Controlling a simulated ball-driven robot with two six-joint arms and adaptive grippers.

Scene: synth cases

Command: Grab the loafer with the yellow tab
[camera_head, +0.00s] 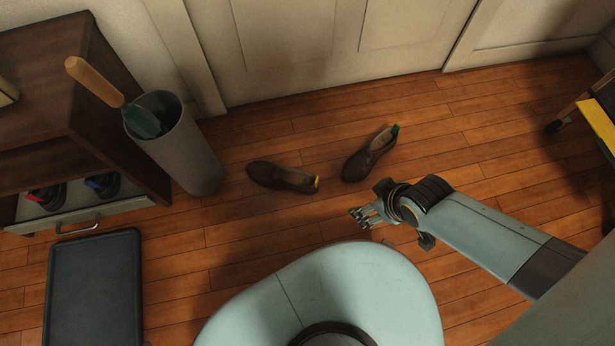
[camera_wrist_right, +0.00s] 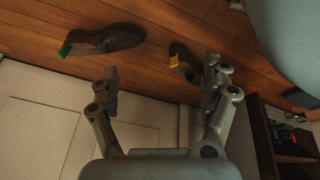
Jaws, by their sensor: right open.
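The brown loafer with the yellow tab (camera_head: 283,177) lies on the wooden floor near the grey bin, its yellow tab at the right end. It also shows in the right wrist view (camera_wrist_right: 181,62), partly hidden behind one finger. A second brown loafer with a green tab (camera_head: 370,153) lies to its right; it shows in the wrist view (camera_wrist_right: 103,40) too. My right gripper (camera_head: 362,217) is open and empty, below and right of the yellow-tab loafer and apart from both shoes. My left gripper is not in view.
A tall grey bin (camera_head: 185,150) holding a wooden-handled tool stands left of the shoes. A dark cabinet (camera_head: 90,110) with an open drawer (camera_head: 75,216) is at the left, and a dark tray (camera_head: 93,290) lies in front. A pale door is behind. The floor around the shoes is clear.

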